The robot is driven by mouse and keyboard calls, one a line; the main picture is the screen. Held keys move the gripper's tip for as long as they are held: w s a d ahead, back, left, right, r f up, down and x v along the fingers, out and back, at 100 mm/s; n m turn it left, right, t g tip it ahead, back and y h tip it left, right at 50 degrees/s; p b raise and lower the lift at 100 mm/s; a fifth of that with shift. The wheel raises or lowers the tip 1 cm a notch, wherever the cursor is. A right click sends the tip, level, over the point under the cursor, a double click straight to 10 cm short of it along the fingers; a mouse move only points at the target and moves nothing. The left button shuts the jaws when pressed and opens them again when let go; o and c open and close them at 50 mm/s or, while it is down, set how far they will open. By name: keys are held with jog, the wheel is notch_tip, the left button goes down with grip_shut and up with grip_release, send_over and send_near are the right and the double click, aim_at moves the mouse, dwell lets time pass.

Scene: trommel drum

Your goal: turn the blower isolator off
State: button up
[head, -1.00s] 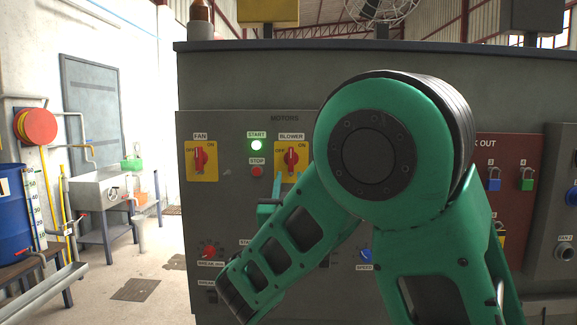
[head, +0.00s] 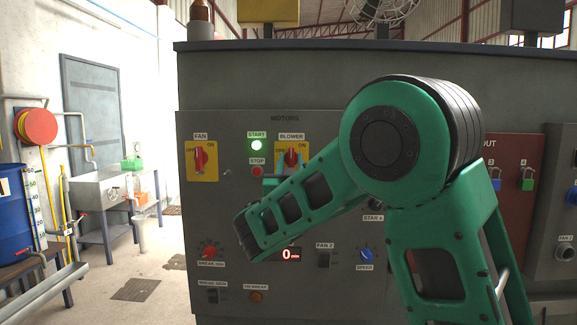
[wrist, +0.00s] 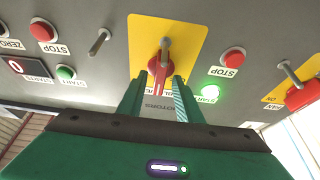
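The blower isolator (head: 292,156) is a red rotary handle on a yellow plate, on the grey motors panel. Its handle stands roughly upright in the head view, and its lower part is hidden by my arm. In the wrist view, which is upside down, the red handle (wrist: 161,70) lies between the tips of my two green fingers. My gripper (wrist: 160,84) is open, with a gap on each side of the handle; I cannot tell how far the tips reach past it. In the head view my gripper (head: 272,183) is mostly hidden by my arm.
The fan isolator (head: 201,159) is a similar red handle to the left. A lit green start button (head: 257,145) and a red stop button (head: 257,171) sit between the two isolators. Small toggle levers (wrist: 99,42) stick out nearby.

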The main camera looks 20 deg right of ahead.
grip_shut()
jog(key=shift+n, duration=0.5)
jog(key=n+y, duration=0.2)
jog(key=shift+d+n, duration=0.1)
jog(key=shift+n, duration=0.2)
jog(key=n+y, duration=0.1)
jog(key=n, duration=0.2)
jog(key=n+y, duration=0.2)
jog(key=n, duration=0.1)
jog(key=shift+r+n, duration=0.1)
jog(key=shift+n, duration=0.2)
jog(key=n+y, duration=0.1)
jog(key=n, duration=0.2)
jog(key=n+g+y, duration=0.1)
jog(key=n+y, duration=0.1)
jog(key=n, duration=0.2)
jog(key=shift+g, duration=0.3)
jog(key=shift+a+f+n+g+y, duration=0.15)
jog(key=shift+n+g, duration=0.3)
jog(key=shift+n, duration=0.9)
jog(key=shift+a+f+n+g+y, duration=0.15)
jog(key=shift+n+g, duration=0.3)
jog(key=shift+n, duration=0.9)
jog(key=shift+d, duration=0.1)
